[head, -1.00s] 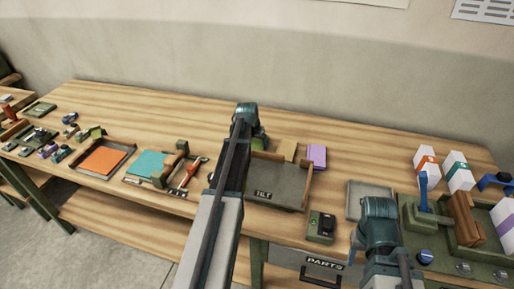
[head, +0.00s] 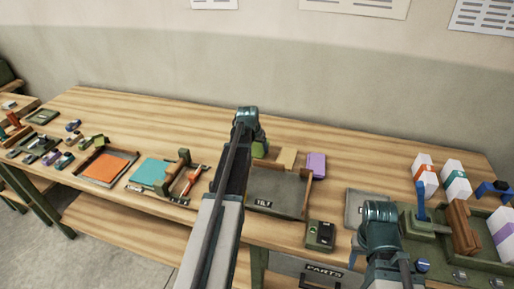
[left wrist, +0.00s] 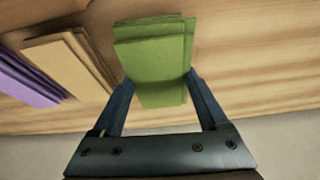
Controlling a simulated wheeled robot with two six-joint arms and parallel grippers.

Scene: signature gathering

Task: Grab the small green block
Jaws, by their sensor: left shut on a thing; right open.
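The small green block (left wrist: 158,68) looks like a few stacked green slabs and sits between the two blue fingers of my left gripper (left wrist: 157,88), which is shut on it. In the head view the green block (head: 260,149) shows just right of my left gripper, behind the grey tray, partly hidden by my arm. I cannot tell whether it is clear of the table. My right gripper (head: 378,232) is open and empty at the lower right, in front of the small grey tray; its fingers are mostly hidden.
A tan block (head: 288,158) and a purple block (head: 316,164) stand beside the green block. The grey TILT tray (head: 280,190) lies in front. An orange sheet (head: 106,166) and a teal sheet (head: 150,172) lie left. White boxes (head: 456,180) stand right. The table's back strip is free.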

